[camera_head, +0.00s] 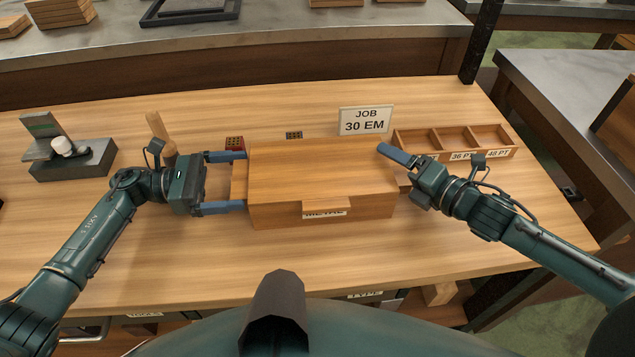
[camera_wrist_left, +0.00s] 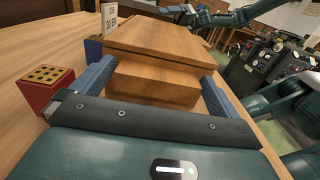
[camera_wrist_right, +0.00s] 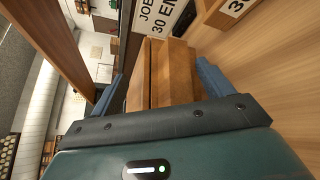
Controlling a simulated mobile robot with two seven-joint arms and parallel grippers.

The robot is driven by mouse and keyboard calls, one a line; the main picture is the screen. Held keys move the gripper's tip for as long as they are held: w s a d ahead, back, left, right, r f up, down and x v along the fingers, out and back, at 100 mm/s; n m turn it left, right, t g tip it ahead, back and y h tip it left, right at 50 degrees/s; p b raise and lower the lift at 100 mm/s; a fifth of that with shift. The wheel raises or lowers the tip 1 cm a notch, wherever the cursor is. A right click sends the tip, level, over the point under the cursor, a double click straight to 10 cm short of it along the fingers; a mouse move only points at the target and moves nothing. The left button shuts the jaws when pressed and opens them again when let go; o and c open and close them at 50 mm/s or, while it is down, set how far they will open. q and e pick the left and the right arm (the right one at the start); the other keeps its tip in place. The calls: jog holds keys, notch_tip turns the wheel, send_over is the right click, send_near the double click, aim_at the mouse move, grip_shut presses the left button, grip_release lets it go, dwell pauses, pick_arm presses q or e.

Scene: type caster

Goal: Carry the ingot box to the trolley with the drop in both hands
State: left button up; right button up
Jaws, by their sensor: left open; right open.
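The ingot box (camera_head: 322,168) is a closed wooden box with a lid, resting on the wooden bench; its front label, partly covered by a tab, seems to read METAL. It also shows in the left wrist view (camera_wrist_left: 160,45) and the right wrist view (camera_wrist_right: 168,72). My left gripper (camera_head: 226,181) is open, its blue fingers on either side of the box's left end block (camera_head: 239,181). My right gripper (camera_head: 396,160) is open at the box's right end; the right wrist view shows its fingers either side of that end. I cannot tell whether fingers touch. No trolley is identifiable.
A JOB 30 EM sign (camera_head: 365,121) stands behind the box. A compartment tray (camera_head: 452,141) sits at the back right. A red block with holes (camera_head: 234,143) is near my left gripper. A grey metal device (camera_head: 70,160) stands at the left. The front bench strip is clear.

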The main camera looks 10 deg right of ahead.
pick_arm(q)
jog(key=shift+d, duration=0.2)
pick_arm(e)
jog(key=shift+w+a, duration=0.1)
jog(key=shift+w, duration=0.05)
pick_arm(q)
jog(key=shift+c, duration=0.4)
pick_arm(e)
jog(key=shift+c, duration=0.5)
pick_arm(q)
jog(key=c, duration=1.7)
pick_arm(e)
jog(key=shift+r, duration=0.15)
grip_shut()
jog(key=shift+a, duration=0.1)
